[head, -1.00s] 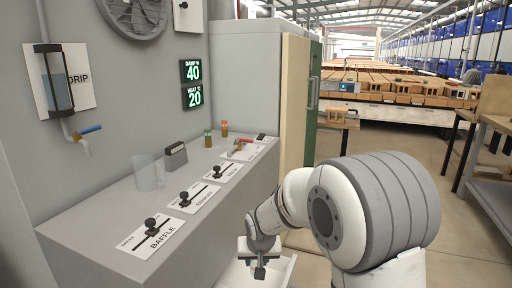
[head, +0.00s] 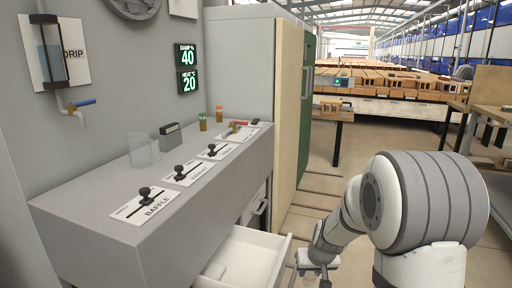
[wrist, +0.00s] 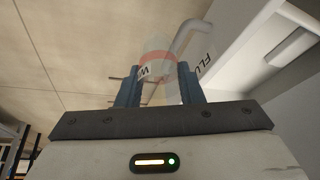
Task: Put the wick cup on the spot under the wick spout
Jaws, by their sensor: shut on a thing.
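In the wrist view my gripper (wrist: 158,82) has its two blue fingers closed on a clear cup with a reddish band and a label starting with "W", the wick cup (wrist: 156,58). A faint clear shape marked "FLU" (wrist: 208,58) shows just right of it, its outline hard to make out. In the head view my gripper (head: 316,272) is low at the bottom edge, right of the open drawer; the held cup cannot be made out there. No spout labelled wick is in view; the only labelled one reads "DRIP" (head: 72,52).
The white drawer (head: 284,262) stands open below the grey counter (head: 100,238), with a pale item inside. On the counter are a clear cup (head: 140,150), a dark-topped block (head: 171,137), sliders including "BAFFLE" (head: 145,203), and small bottles (head: 203,122).

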